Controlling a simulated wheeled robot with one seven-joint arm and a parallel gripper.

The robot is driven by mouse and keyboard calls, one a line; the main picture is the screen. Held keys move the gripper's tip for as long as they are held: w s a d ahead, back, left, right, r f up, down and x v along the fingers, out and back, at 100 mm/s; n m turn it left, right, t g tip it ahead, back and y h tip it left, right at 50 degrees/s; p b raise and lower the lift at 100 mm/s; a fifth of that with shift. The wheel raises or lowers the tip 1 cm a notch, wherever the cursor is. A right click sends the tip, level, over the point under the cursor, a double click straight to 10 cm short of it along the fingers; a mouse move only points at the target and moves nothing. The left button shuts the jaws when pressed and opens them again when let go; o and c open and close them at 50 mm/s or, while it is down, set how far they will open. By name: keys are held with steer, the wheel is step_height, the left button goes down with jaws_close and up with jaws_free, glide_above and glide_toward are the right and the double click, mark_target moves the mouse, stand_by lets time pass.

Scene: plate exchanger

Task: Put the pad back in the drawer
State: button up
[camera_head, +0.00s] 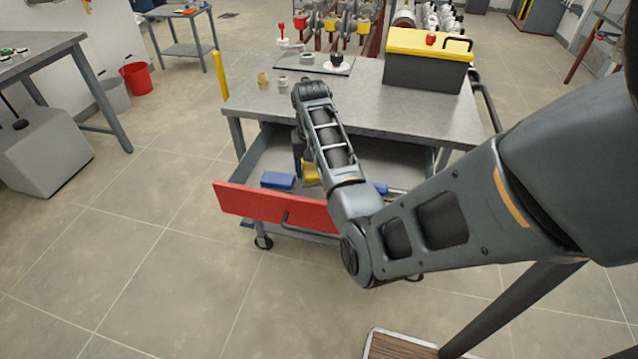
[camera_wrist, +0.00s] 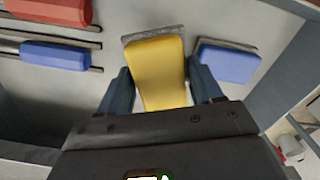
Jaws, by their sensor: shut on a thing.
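The pad (camera_wrist: 157,70) has a yellow body with a grey layer along its far edge. It also shows in the head view as a small yellow patch (camera_head: 311,173), mostly hidden by my arm. My gripper (camera_wrist: 163,88) is shut on the pad, with one finger on each side. The open drawer (camera_head: 262,204) has a red front and a grey inside. My gripper reaches down into it, and the pad is over the drawer floor (camera_wrist: 105,18). I cannot tell whether the pad touches the floor.
A blue pad (camera_wrist: 228,62) with a grey edge lies in the drawer, right of the yellow pad in the wrist view. Red-handled (camera_wrist: 50,10) and blue-handled (camera_wrist: 54,55) tools lie on the left. The worktop (camera_head: 400,112) overhangs the drawer, carrying a yellow-lidded toolbox (camera_head: 425,72).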

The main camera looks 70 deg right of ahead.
mark_target(312, 191)
steer(key=shift+f, duration=3)
steer(key=shift+f, duration=0.15)
steer(key=o, duration=0.8)
step_height(312, 191, up, 12)
steer(key=shift+r, duration=0.2)
